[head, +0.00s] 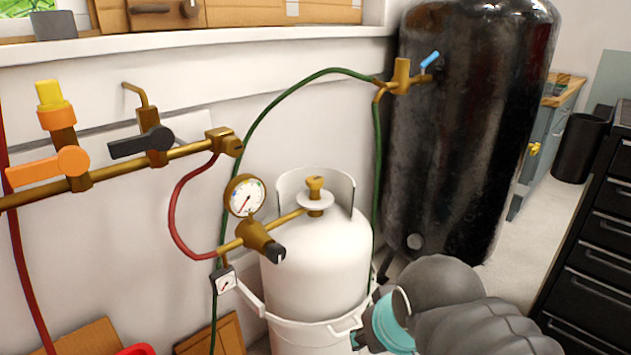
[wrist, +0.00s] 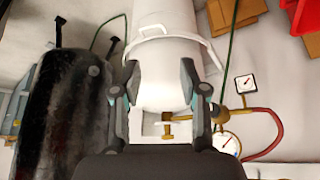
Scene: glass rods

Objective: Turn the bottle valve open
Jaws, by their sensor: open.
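The bottle is a white gas cylinder (head: 315,260) standing upright by the wall. Its brass valve (head: 315,187) sits on top, above a white disc and partly ringed by a white collar. In the wrist view the bottle (wrist: 165,85) appears upside down, with the brass valve (wrist: 168,127) just beyond my gripper's base. My gripper (wrist: 160,75) is open and empty, its two dark fingers spread over the bottle in the picture. The valve is apart from the fingertips. In the head view my grey arm with a teal ring is low, right of the bottle; the fingers are mostly hidden.
A round gauge (head: 245,195) and brass regulator (head: 258,238) sit left of the valve. A red hose (head: 174,215) and green hose (head: 300,82) run nearby. A large black tank (head: 465,130) stands behind, right. A brass manifold (head: 190,152) is on the left wall.

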